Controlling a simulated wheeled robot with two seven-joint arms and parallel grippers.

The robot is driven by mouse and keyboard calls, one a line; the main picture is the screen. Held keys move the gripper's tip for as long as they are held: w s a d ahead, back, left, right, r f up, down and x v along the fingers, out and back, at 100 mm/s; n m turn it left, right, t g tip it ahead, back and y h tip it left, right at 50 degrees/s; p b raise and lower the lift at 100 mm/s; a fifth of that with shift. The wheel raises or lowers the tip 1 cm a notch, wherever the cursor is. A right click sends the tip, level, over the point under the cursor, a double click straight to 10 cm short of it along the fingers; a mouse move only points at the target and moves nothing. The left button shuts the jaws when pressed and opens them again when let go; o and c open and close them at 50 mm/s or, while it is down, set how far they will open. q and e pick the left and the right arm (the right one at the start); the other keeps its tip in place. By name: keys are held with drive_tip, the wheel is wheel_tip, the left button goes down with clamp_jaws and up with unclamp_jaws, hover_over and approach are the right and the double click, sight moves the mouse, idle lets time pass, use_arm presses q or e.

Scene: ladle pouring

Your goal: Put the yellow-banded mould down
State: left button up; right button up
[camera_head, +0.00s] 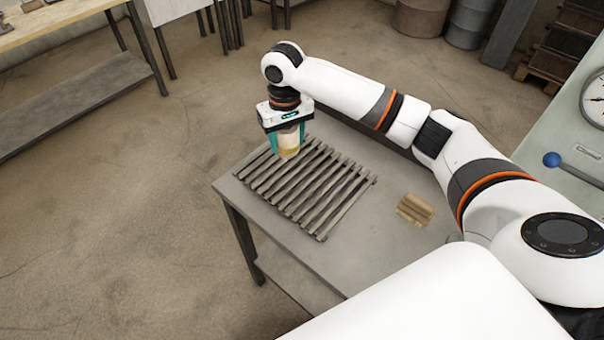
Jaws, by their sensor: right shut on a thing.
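My right gripper (288,142) points down over the far left part of the slatted rack (308,188) on the grey table. Its teal fingers are shut on a cream mould (289,143) with a yellowish band near its lower end. The mould looks upright, with its lower end at or just above the slats; I cannot tell whether it touches them. The fingers hide part of its sides. My left gripper is not in view.
The slats near and right of the mould are bare. A pale panel with a gauge (597,100) and a blue-knobbed lever (552,160) stands at the right.

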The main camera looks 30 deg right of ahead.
sight(288, 149)
wheel_tip(288, 149, down, 4)
drive_tip(key=shift+w, duration=0.15)
drive_tip(key=shift+f+p, duration=0.35)
drive_tip(key=shift+f, duration=2.45)
drive_tip(key=o, duration=1.1)
drive_tip(key=shift+f, duration=0.1)
wheel_tip(288, 149, up, 12)
drive_tip(key=shift+r+b, duration=0.15)
drive_tip(key=shift+b, duration=0.3)
